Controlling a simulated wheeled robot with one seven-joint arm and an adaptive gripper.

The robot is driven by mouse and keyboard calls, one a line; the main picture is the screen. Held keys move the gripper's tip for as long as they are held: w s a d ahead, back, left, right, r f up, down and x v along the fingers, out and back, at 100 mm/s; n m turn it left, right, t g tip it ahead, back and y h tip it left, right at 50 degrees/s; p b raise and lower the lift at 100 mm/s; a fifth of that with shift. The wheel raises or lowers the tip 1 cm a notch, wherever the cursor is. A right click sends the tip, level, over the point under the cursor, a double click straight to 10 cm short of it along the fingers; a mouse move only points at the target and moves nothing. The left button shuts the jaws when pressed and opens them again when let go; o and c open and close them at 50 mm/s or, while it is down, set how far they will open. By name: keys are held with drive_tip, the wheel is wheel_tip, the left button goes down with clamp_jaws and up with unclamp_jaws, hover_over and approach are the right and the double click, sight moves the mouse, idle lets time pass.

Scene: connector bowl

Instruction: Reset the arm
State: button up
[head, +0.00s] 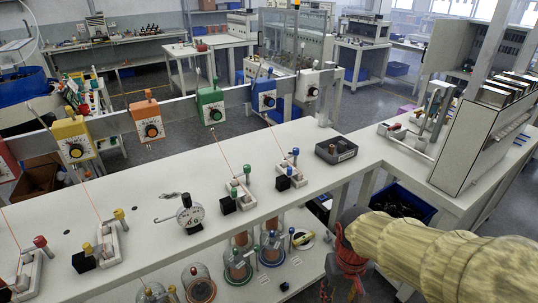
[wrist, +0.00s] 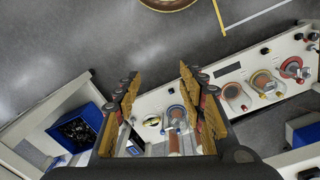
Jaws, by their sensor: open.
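My arm, in a yellowish sleeve, reaches in from the right edge of the head view. My gripper (head: 345,262) hangs at its end, in front of the long white workbench (head: 150,200) and beside the blue bin. In the wrist view my gripper (wrist: 158,95) shows two wooden-looking fingers spread apart. Nothing is held between them. Behind the fingers, the lower shelf (wrist: 245,85) with round jars and devices shows, with bare grey floor beyond.
A blue bin with dark connectors (head: 402,203) stands under the right bench; it also shows in the wrist view (wrist: 75,130). A black box (head: 336,150) and a dial gauge (head: 189,214) sit on the workbench. Coloured winder units (head: 210,106) line its back rail.

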drive_tip(key=s+r+t, duration=0.2)
drive_tip(key=s+r, duration=0.1)
drive_tip(key=r, duration=0.4)
drive_tip(key=s+d+r+m+t, duration=0.1)
drive_tip(key=s+r+t, duration=0.2)
drive_tip(key=r, duration=0.4)
drive_tip(key=shift+s+d+r+y+p, duration=0.3)
drive_tip(key=shift+s+p, duration=0.1)
drive_tip(key=shift+s, duration=0.05)
